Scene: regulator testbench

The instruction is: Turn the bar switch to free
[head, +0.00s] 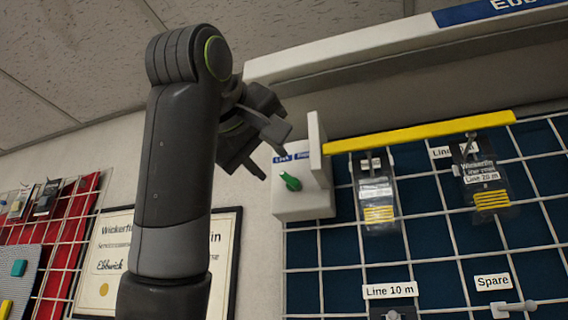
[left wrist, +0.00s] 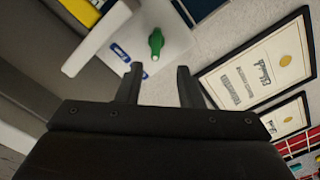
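The bar switch is a green knob (head: 290,181) on a white box (head: 304,204) at the left end of the yellow bar (head: 420,132). In the head view the knob lies slanted, upper left to lower right. Blue labels sit above it; one seems to read "Lock", the other is too small to read surely. My left gripper (head: 272,150) is up and left of the knob, apart from it. In the left wrist view the knob (left wrist: 156,42) shows beyond the open, empty fingers (left wrist: 159,70), roughly between their lines. My right gripper is not in view.
A white upright plate (head: 318,146) stands beside the knob at the bar's end. A framed certificate (head: 225,255) is on the wall at left, and a white ledge (head: 350,50) runs above.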

